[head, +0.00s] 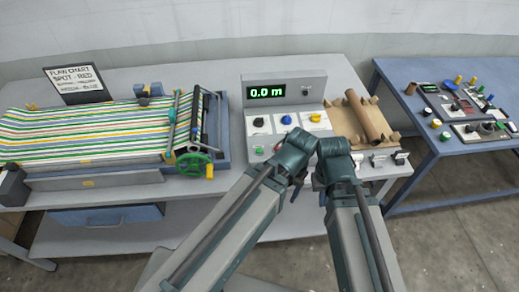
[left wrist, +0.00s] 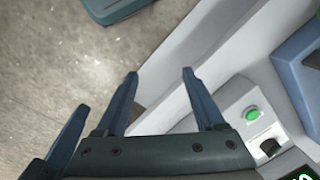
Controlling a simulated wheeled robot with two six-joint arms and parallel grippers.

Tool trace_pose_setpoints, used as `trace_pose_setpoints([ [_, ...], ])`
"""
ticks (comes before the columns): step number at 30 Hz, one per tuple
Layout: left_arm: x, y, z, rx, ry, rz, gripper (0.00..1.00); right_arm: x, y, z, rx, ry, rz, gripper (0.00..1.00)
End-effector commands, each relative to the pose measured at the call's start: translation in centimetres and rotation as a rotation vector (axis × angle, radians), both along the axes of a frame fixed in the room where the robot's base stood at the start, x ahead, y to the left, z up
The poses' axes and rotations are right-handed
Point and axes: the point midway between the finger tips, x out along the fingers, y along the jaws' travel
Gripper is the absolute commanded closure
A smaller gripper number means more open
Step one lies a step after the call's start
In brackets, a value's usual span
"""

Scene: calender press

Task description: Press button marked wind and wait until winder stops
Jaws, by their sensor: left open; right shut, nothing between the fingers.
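The control panel (head: 285,90) stands at the middle of the table, with a green display reading 0.0 m. A round green button (head: 259,150) sits at its lower left; it also shows in the left wrist view (left wrist: 252,113). No label reading "wind" is legible. A brown roll (head: 367,117) lies on the winder at the panel's right. My left gripper (left wrist: 160,73) is open and empty, apart from the green button in the left wrist view. My right gripper (head: 322,195) is shut and empty near the panel's front edge; its fingers are mostly hidden by its wrist.
Black, blue and yellow controls (head: 286,121) sit on the panel above the green button. A striped-sheet machine with a green handwheel (head: 194,164) stands at the left. A blue table (head: 400,77) with several small parts stands at the right. My forearms cover the panel's lower front.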

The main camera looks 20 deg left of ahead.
Motion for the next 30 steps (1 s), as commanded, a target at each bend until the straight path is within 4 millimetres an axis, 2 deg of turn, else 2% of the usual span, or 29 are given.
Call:
trace_pose_setpoints([
  [1, 0.0, 0.0, 0.0, 0.0, 0.0, 0.0, 0.41, 0.0, 0.0, 0.0, 0.0, 0.0, 0.0, 1.0],
  [2, 0.0, 0.0, 0.0, 0.0, 0.0, 0.0, 0.46, 0.0, 0.0, 0.0, 0.0, 0.0, 0.0, 1.0],
  [11, 0.0, 0.0, 0.0, 0.0, 0.0, 0.0, 1.0, 0.0, 0.0, 0.0, 0.0, 0.0, 0.0, 1.0],
  [30, 0.0, 0.0, 0.0, 0.0, 0.0, 0.0, 1.0, 0.0, 0.0, 0.0, 0.0, 0.0, 0.0, 1.0],
])
